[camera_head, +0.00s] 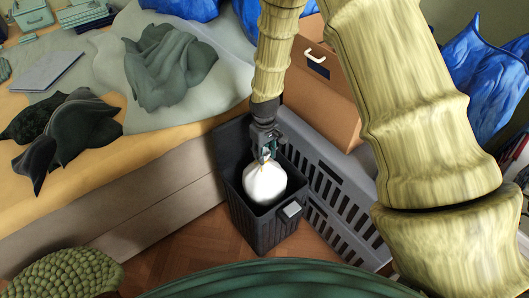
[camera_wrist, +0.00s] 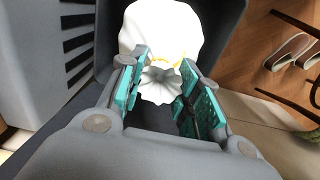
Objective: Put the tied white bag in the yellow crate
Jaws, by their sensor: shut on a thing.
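The tied white bag (camera_head: 265,184) is round and full, with its gathered neck up and a yellow tie that shows in the wrist view (camera_wrist: 165,28). My gripper (camera_head: 267,152) is shut on the bag's neck from above; in the wrist view the ruffled neck sits between the teal finger pads (camera_wrist: 160,82). The bag hangs at the mouth of a dark grey bin (camera_head: 262,235), and its lower part overlaps the opening. I cannot tell how deep it sits. No yellow crate is seen in either view.
A grey slatted crate (camera_head: 335,205) stands right beside the bin, with a brown cardboard box (camera_head: 325,95) behind it. A bed (camera_head: 150,195) with dark clothes lies left. Blue bags (camera_head: 480,75) are at the right. Slippers (camera_wrist: 290,50) lie on the wooden floor.

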